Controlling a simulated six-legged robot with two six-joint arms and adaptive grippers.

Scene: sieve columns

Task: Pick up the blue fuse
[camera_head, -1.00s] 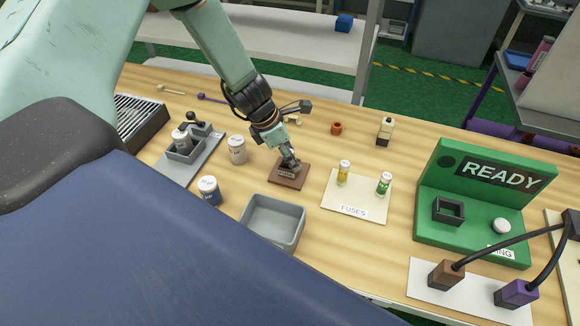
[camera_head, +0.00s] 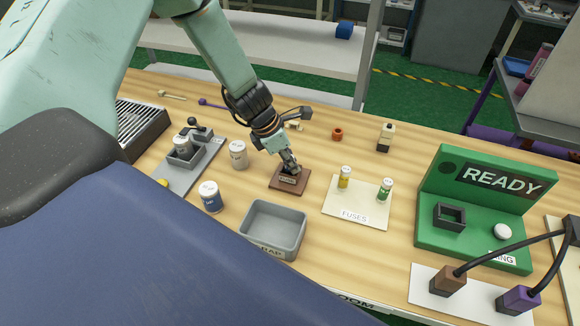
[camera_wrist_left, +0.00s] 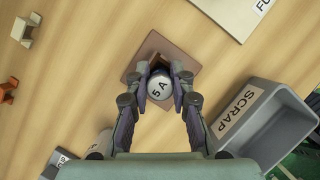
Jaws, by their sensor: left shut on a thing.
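My left gripper (camera_head: 291,168) is low over a small brown block (camera_head: 302,182) on the bench. In the left wrist view, its fingers (camera_wrist_left: 160,86) are closed around a round, pale-capped fuse marked "5 A" (camera_wrist_left: 160,88), seen from above. The brown block (camera_wrist_left: 140,78) lies beneath it. A yellow fuse (camera_head: 345,177) and a green fuse (camera_head: 385,189) stand on the cream FUSES card (camera_head: 354,214). My right gripper is not in view.
A grey SCRAP bin (camera_head: 272,228) stands in front of the block. A white canister (camera_head: 238,155) and a blue-and-white canister (camera_head: 211,197) stand to the left. A green READY fixture (camera_head: 475,250) and a white plate with cabled plugs (camera_head: 465,297) are at right.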

